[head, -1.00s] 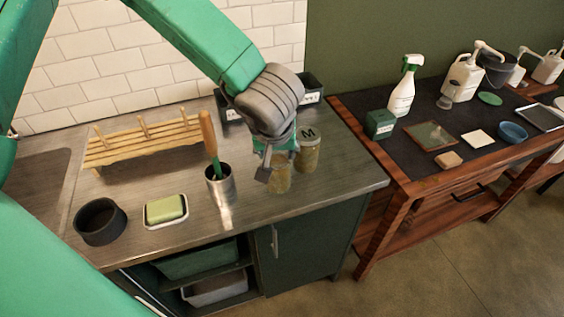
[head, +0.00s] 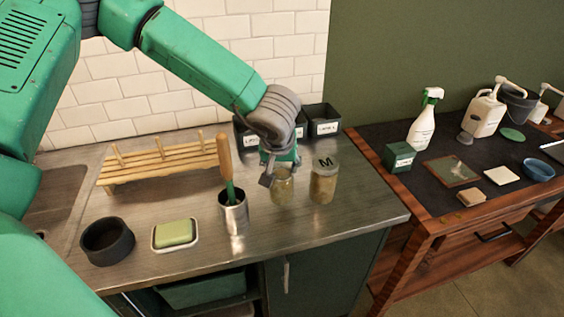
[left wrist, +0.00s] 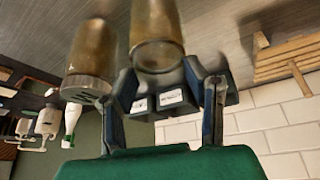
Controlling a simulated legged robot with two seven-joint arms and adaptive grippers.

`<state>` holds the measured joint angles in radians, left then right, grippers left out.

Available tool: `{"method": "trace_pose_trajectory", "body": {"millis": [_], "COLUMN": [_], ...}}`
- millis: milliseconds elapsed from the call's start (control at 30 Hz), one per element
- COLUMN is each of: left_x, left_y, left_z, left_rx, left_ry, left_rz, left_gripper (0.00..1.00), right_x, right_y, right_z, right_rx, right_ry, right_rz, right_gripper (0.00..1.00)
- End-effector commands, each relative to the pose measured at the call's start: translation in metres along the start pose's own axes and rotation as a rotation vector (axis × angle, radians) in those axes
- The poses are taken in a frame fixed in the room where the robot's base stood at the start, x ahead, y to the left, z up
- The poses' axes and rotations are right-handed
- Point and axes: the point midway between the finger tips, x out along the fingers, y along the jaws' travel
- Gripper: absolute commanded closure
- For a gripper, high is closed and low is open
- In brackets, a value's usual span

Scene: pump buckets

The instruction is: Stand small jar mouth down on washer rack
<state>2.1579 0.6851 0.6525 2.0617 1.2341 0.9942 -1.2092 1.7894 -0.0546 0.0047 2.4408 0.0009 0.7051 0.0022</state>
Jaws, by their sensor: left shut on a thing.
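The small jar (head: 283,190), clear with brownish contents, is in the jaws of my left gripper (head: 280,170) over the steel counter. The gripper comes down from above and covers the jar's top in the head view. In the left wrist view the jar (left wrist: 157,30) shows between the two fingers (left wrist: 162,85), which are shut on it. I cannot tell whether its base touches the counter. The washer rack (head: 160,163), wooden with slats and upright pegs, stands against the tiled wall at the left, with nothing on it. My right gripper is not in view.
A taller jar marked M (head: 323,182) stands just right of the held jar. A steel cup (head: 234,215) with a wooden-handled tool stands between jar and rack. Dark bins (head: 322,122) stand behind. A soap dish (head: 174,236) and black bowl (head: 107,243) lie in front of the rack.

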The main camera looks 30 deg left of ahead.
Motion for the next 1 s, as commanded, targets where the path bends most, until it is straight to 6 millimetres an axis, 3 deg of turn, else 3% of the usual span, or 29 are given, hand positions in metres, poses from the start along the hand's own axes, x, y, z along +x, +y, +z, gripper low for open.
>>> {"method": "trace_pose_trajectory", "body": {"millis": [233, 667, 700, 733, 1000], "left_x": [0.019, 0.023, 0.023, 0.023, 0.023], "left_y": [-0.001, -0.002, -0.002, -0.002, -0.002], "left_z": [0.008, 0.01, 0.01, 0.01, 0.011], "left_rx": [-0.001, -0.001, -0.001, -0.001, -0.001], "left_ry": [0.001, 0.001, 0.001, 0.0, -0.001], "left_rz": [0.001, 0.001, 0.001, 0.001, 0.0], "left_gripper": [0.99, 0.99, 0.45, 0.34, 0.34], "right_x": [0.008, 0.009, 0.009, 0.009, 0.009], "right_y": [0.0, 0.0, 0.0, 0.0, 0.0], "right_z": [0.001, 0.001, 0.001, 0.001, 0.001], "right_rx": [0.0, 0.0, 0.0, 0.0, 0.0], "right_ry": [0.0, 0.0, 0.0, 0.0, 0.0], "right_rz": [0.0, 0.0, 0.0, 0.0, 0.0], "right_gripper": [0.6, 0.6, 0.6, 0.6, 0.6]}}
